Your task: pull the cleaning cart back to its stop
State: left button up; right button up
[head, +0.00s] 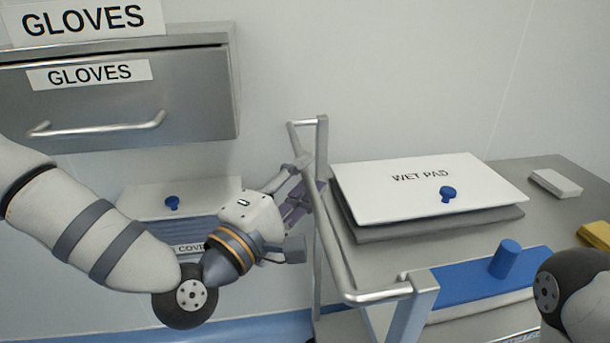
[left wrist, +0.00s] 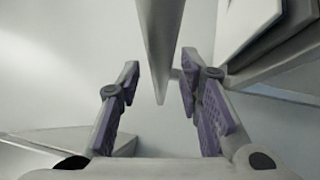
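The cleaning cart (head: 556,162) stands at the right in the head view. Its silver push handle (head: 333,262) faces my left arm and runs from the upper left down toward the front. My left gripper (head: 306,182) is at the handle. In the left wrist view the gripper (left wrist: 160,66) is open, with purple pads on both fingers. The grey handle bar (left wrist: 158,40) comes down between the fingers, with a visible gap to the left finger and a smaller one to the right. My right gripper is out of view; only part of that arm shows at the lower right.
A lidded box marked WET PAD (head: 385,190), a blue piece with a knob (head: 480,285), a white block (head: 555,183) and a yellow item (head: 597,235) are on the cart. A GLOVES drawer (head: 120,110) and a blue-knobbed lid (head: 145,200) are at the left.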

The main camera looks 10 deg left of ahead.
pick_arm(q)
jog(key=r+v, duration=0.1)
jog(key=v, duration=0.6)
jog(key=shift+f, duration=0.45)
jog(key=shift+a, duration=0.1)
jog(key=s+f+m+g+y+p, duration=0.1)
jog(key=s+f+m+g, duration=0.4)
jog(key=s+f, duration=0.6)
jog(key=s+f+m+g+y+p, duration=0.1)
jog(key=s+f+m+g+y, duration=0.15)
jog(key=s+f+g, duration=0.85)
jog(key=s+a+f+m+g+y, duration=0.4)
jog(key=s+a+f, duration=0.6)
jog(key=s, duration=0.5)
jog(key=a+m+y, duration=0.1)
jog(key=a+m, duration=0.1)
jog(key=shift+a, duration=0.3)
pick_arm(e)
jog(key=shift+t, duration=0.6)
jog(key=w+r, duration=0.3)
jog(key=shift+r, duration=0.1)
pick_arm(q)
jog(key=shift+s, duration=0.1)
